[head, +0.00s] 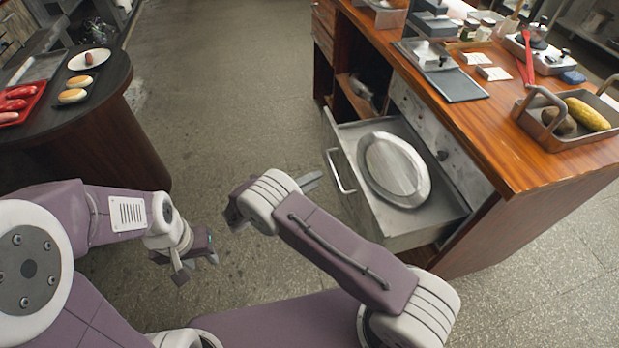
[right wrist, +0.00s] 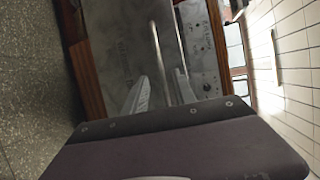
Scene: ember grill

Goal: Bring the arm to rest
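My left gripper (head: 197,268) hangs low over the bare floor at the lower left of the head view, its fingers apart and empty. My right arm bends across the middle of the head view. My right gripper (head: 312,181) is partly hidden behind that arm, short of the open drawer (head: 408,240).
A grey oval dish (head: 395,168) lies in the drawer under the wooden counter (head: 470,125). On the counter, a tray (head: 545,133) holds a potato and corn. A dark round table (head: 95,120) with a plate, buns and a red tray stands left. Floor between is clear.

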